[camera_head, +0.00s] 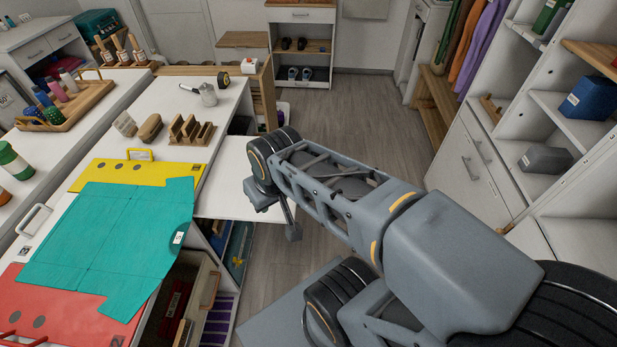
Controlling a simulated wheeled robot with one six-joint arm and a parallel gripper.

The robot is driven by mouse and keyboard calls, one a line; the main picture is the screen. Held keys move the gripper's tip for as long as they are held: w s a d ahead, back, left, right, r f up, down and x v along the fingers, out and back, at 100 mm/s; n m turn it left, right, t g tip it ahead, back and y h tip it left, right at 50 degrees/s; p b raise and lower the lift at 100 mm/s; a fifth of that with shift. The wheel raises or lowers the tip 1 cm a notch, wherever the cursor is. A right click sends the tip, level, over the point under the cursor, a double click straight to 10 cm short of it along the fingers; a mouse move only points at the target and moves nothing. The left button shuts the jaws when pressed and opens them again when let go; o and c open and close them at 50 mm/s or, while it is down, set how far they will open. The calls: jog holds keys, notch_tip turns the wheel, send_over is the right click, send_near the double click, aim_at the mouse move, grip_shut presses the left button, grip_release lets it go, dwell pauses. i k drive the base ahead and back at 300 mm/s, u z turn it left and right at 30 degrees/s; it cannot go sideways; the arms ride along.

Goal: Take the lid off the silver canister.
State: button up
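My gripper (292,232) shows only in part below the arm's far end. Its fingers are not clear, and I see nothing held in it.
A tape measure (223,80) sits behind the canister. A wooden slotted rack (191,131) and a brown case (150,128) stand in front. Teal (110,240) and yellow folders cover the nearer counter. Shelving (575,120) stands at right. Wood floor (370,110) is clear beyond my arm.

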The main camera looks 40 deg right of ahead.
aim_at(206, 87)
jog(key=k, duration=0.95)
jog(key=z, duration=0.8)
jog(key=i, duration=1.05)
jog(key=u, duration=0.45)
